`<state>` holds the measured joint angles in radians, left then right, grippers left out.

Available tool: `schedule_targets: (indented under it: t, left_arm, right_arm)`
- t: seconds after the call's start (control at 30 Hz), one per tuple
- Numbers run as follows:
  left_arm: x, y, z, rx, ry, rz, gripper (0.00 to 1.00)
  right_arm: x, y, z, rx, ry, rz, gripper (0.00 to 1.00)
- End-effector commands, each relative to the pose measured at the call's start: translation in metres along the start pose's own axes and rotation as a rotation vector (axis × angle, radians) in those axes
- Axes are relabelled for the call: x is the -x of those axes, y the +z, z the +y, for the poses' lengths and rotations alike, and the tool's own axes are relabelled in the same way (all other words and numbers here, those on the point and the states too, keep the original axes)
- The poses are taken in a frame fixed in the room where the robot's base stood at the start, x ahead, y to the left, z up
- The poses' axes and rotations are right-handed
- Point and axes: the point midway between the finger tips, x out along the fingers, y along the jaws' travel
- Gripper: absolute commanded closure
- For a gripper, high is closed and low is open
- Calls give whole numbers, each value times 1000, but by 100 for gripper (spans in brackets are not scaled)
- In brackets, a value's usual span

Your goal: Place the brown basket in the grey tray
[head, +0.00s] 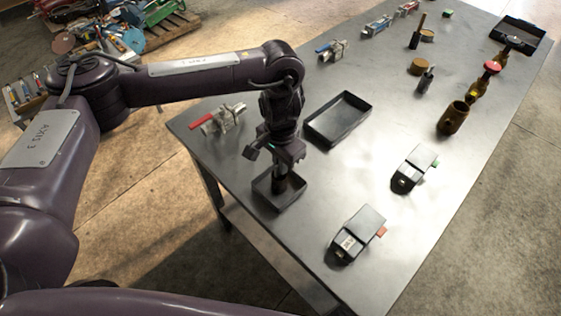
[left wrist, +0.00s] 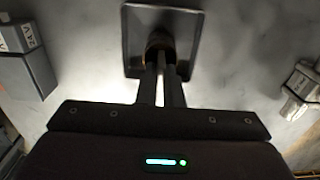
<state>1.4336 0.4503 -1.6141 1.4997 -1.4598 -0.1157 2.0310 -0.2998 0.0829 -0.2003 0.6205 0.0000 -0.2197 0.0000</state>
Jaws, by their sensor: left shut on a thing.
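My left gripper (head: 283,178) points straight down over a small dark grey tray (head: 268,203) near the table's near-left edge. In the left wrist view the gripper (left wrist: 160,66) is shut on a small brown round thing, which I take for the brown basket (left wrist: 157,41). The basket shows against the inside of the square tray (left wrist: 132,20), within its rim. Whether its base touches the tray floor I cannot tell. In the head view the fingers and wrist mostly hide the basket. My right gripper is not in view.
A larger dark tray (head: 338,119) stands just behind. A red-handled valve (head: 218,119) lies to the left. Two black boxes (head: 355,235) (head: 414,168) stand to the right, with a brown cup (head: 453,118) beyond. Bare table lies between them.

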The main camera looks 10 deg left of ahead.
Motion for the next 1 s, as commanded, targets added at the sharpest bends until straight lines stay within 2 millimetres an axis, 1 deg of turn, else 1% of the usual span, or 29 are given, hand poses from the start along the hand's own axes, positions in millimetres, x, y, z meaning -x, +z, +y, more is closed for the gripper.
schedule_targets:
  t: [0.03, 0.07, 0.1, 0.2, 0.23, 0.47, 0.57, 0.67, 1.0]
  left_arm:
    - [-2, 0, 0, 0, 0, 0, 100]
    - [-2, 0, 0, 0, 0, 0, 92]
    - [-2, 0, 0, 0, 0, 0, 87]
    - [-2, 0, 0, 0, 0, 0, 74]
    - [-2, 0, 0, 0, 0, 0, 72]
    - [-1, 0, 0, 0, 0, 0, 72]
    - [2, 0, 0, -1, 0, 1, 72]
    - [14, -1, -1, -1, -3, 4, 72]
    - [81, -1, -1, -1, -4, 5, 72]
  right_arm:
    - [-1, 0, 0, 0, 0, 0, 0]
    - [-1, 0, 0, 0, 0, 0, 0]
    - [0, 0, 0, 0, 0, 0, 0]
    - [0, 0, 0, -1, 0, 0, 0]
    - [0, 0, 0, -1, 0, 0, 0]
    - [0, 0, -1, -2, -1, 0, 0]
    - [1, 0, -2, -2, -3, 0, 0]
    - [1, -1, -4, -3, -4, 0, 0]
    - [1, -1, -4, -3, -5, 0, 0]
